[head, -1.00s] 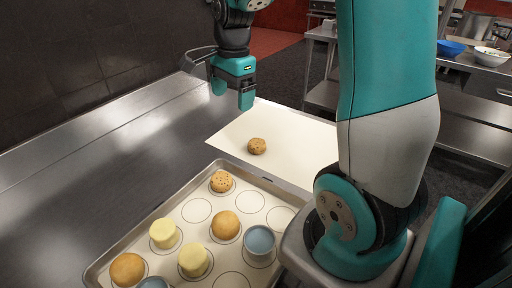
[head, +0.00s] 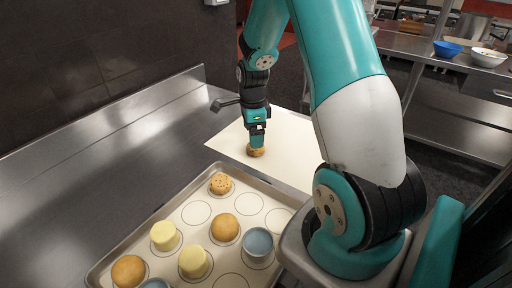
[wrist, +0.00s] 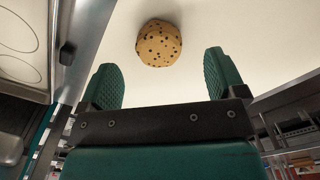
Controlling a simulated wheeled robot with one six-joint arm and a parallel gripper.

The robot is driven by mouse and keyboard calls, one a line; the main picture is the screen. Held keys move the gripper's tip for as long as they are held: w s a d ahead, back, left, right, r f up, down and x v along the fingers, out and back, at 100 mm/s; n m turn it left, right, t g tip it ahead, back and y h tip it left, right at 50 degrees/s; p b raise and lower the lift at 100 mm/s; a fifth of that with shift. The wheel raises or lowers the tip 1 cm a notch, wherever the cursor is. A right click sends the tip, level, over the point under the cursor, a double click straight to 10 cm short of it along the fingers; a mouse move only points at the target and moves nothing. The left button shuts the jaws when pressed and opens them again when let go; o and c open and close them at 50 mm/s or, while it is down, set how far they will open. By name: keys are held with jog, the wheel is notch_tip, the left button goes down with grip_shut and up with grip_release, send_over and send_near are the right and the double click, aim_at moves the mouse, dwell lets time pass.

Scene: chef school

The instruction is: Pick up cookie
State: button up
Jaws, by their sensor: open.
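The cookie (head: 256,151) is round, tan and dotted with dark chips, and lies on a cream sheet (head: 292,158). In the wrist view the cookie (wrist: 158,43) is at the top middle, just beyond the gap between my fingertips. My gripper (head: 257,140) points down directly over the cookie in the head view and covers part of it. In the wrist view my gripper (wrist: 163,78) has its two green fingers wide apart, with nothing between them. Whether the fingers reach down beside the cookie I cannot tell.
A metal tray (head: 113,256) in front holds a chip-dotted cookie (head: 221,183), plain buns (head: 225,228), pale yellow pieces (head: 164,236) and blue cups (head: 258,242) on a circle-marked mat. Bare steel counter (head: 100,180) lies to the left, with a wall behind it.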

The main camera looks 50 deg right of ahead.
notch_tip(320, 180, down, 5)
jog(key=shift+s+f+p, duration=0.1)
jog(key=shift+s+p, duration=0.05)
jog(key=shift+p, duration=0.5)
jog(key=c, duration=1)
